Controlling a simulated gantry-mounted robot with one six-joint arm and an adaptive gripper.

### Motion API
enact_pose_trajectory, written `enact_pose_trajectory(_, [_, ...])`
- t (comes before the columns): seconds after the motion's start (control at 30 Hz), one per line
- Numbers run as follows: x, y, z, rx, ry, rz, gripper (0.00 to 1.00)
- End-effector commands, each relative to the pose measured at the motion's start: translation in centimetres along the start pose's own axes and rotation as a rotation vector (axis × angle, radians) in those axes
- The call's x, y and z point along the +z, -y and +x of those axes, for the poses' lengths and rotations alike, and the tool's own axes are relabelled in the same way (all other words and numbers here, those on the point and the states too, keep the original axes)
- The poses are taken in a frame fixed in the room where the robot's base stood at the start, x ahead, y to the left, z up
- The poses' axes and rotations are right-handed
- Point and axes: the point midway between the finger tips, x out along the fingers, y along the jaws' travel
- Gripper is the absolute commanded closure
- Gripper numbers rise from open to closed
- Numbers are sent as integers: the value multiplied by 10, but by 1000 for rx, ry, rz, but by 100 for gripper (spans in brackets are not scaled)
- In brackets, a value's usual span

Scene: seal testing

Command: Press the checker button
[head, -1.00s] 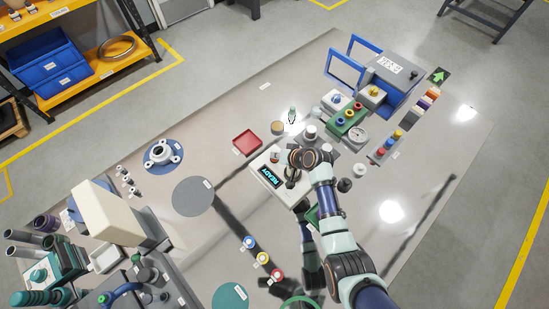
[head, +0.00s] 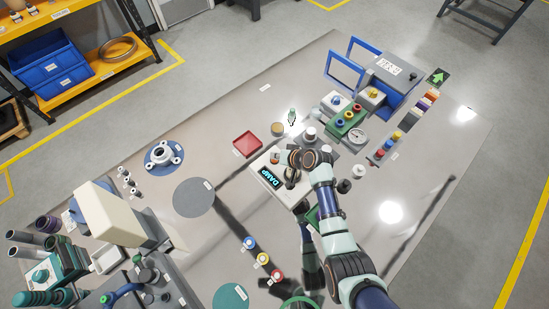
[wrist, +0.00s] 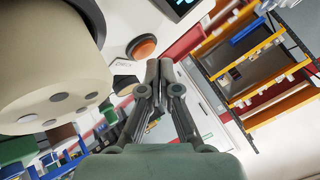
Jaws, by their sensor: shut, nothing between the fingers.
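The checker (head: 277,192) is a white box on the table, with a dark display reading "DAMP" in cyan letters. Its round orange button (head: 275,157) shows beside my wrist in the head view. In the wrist view, the orange button (wrist: 141,47) sits just beyond and left of my fingertips, on a dark ring. My gripper (wrist: 158,67) is shut with nothing in it. Its fingertips appear close to the button but apart from it; the exact distance cannot be told. In the head view my gripper (head: 291,180) is dark and partly hidden by my wrist.
A red tray (head: 247,144) lies left of the checker. A green block with several coloured knobs (head: 347,120) and a gauge (head: 357,136) stand to the right. A large cream cylinder (wrist: 50,75) is close on the left in the wrist view. The table's middle left is fairly clear.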

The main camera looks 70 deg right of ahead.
Motion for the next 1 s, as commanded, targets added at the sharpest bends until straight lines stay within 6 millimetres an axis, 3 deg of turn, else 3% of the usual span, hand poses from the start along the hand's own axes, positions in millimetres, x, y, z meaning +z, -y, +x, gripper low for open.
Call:
enact_pose_trajectory(0.37, [-2,2,-3,0,0,0,100])
enact_pose_trajectory(1.0, [-28,28,-38,0,-1,0,100])
